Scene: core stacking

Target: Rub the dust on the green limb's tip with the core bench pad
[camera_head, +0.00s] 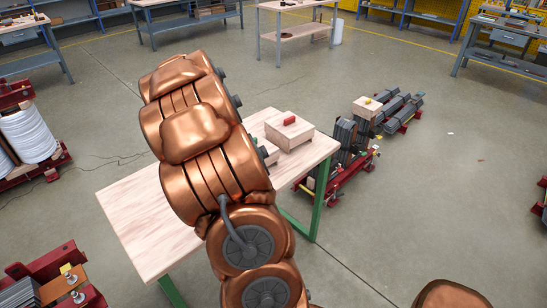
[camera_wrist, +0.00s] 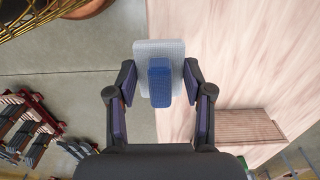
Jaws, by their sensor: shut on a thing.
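In the wrist view, my gripper (camera_wrist: 159,80) is shut on the core bench pad, a pale grey block (camera_wrist: 158,47) with a blue grip (camera_wrist: 159,84) between the fingers. The pad is over the edge of the pale wooden bench top (camera_wrist: 240,60), with grey floor to its left. In the head view my copper arm hides the gripper and pad. Upright dark core limbs (camera_head: 344,135) stand on a red base beyond the bench's right side. I cannot tell which limb is the green one, and no dust can be made out.
The bench (camera_head: 140,215) has green legs. A wooden block (camera_head: 287,135) with a red piece on top sits at its far corner. Another block (camera_head: 365,109) with a yellow-green piece sits by dark stacks. A brown ribbed panel (camera_wrist: 248,125) shows in the wrist view.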

